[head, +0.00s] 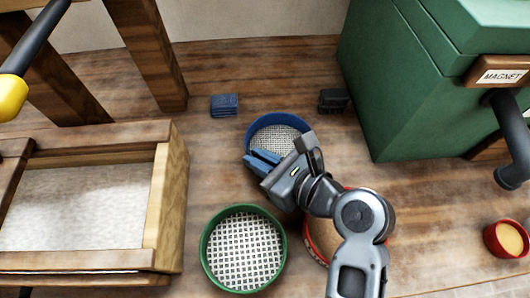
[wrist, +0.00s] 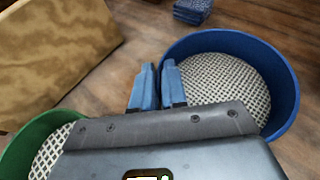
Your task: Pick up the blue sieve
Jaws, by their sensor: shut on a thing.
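The blue sieve (head: 279,119) is a round, blue-walled ring with a pale mesh floor, near the middle of the wooden floor in the head view. It also shows at the right of the wrist view (wrist: 287,90). My gripper (head: 262,158) is at the sieve's near-left rim. In the wrist view its two blue fingers (wrist: 158,78) are close together with the sieve's left wall between them, so it is shut on that wall. The near part of the sieve is hidden by my gripper. The sieve looks level; I cannot tell whether it touches the surface.
A green sieve (head: 205,236) stands nearer, left of my arm. A red-rimmed round sieve (head: 313,251) is partly hidden under my arm. A wooden box (head: 172,195) is at left, a green machine (head: 390,90) at right. Blue (head: 224,105) and dark (head: 333,99) blocks lie behind.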

